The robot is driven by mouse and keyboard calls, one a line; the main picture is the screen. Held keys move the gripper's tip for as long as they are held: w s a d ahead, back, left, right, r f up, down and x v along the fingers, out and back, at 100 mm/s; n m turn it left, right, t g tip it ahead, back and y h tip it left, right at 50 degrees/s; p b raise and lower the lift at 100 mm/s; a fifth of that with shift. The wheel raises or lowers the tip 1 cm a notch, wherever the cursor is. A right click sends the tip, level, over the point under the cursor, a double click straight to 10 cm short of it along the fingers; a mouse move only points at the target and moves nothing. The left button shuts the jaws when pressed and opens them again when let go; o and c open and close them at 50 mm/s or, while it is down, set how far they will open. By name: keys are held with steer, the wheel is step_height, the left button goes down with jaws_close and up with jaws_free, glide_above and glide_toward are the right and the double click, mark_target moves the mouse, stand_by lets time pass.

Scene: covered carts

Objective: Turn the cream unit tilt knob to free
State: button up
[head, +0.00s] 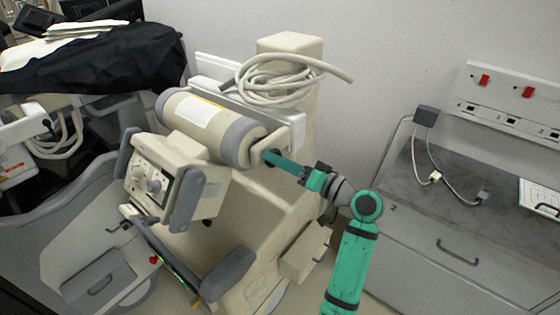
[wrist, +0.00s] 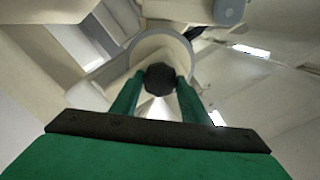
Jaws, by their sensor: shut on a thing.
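The cream unit (head: 255,190) stands in the middle of the head view, with a cream and grey cylinder (head: 205,125) across its top. The dark tilt knob (wrist: 160,78) is on a round cream boss in the wrist view. My gripper (head: 272,157) reaches it from the right in the head view. In the wrist view its two green fingers (wrist: 158,88) are shut on the knob, one on each side. The fingers mostly hide the knob in the head view. I cannot read any free or locked mark.
A coiled pale hose (head: 275,80) lies on the unit's top. A control panel box (head: 165,180) with grey handles juts out at the left. A grey cabinet (head: 460,245) stands at the right. A black cover (head: 100,60) drapes equipment behind left.

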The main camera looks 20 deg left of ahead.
steer(key=shift+s+n, duration=0.1)
steer(key=shift+n, duration=8.5)
steer(key=o, duration=1.1)
